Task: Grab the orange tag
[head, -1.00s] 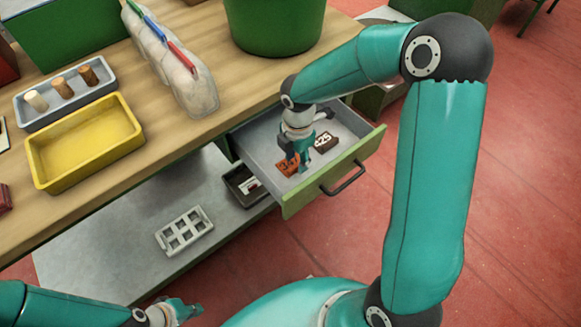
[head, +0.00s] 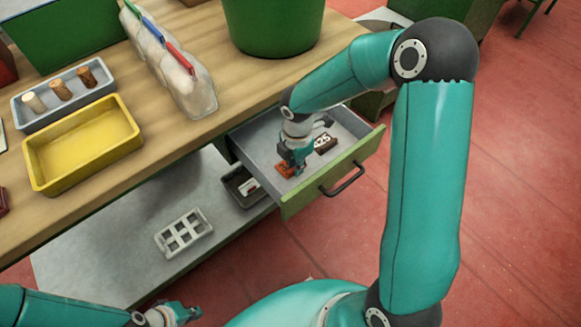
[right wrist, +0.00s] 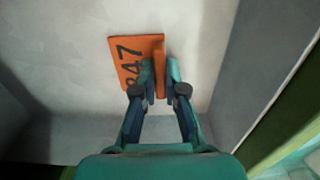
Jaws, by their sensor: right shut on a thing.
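The orange tag (head: 285,170) lies in the open drawer (head: 268,142); in the right wrist view the tag (right wrist: 128,62) shows dark digits that look like 47, partly covered by a finger. My right gripper (head: 296,165) reaches down into the drawer. In the right wrist view my right gripper (right wrist: 160,72) is shut on the tag's raised orange edge, with a finger on each side. My left gripper (head: 187,312) is at the lower left of the head view, away from the drawer; its fingers are too small to read.
A dark tag marked 25 (head: 324,143) lies in the drawer near my right gripper. The green drawer front with a dark handle (head: 343,180) stands toward me. A yellow tray (head: 40,180), a grey tray of corks (head: 32,122) and a green bin (head: 272,52) are on the bench.

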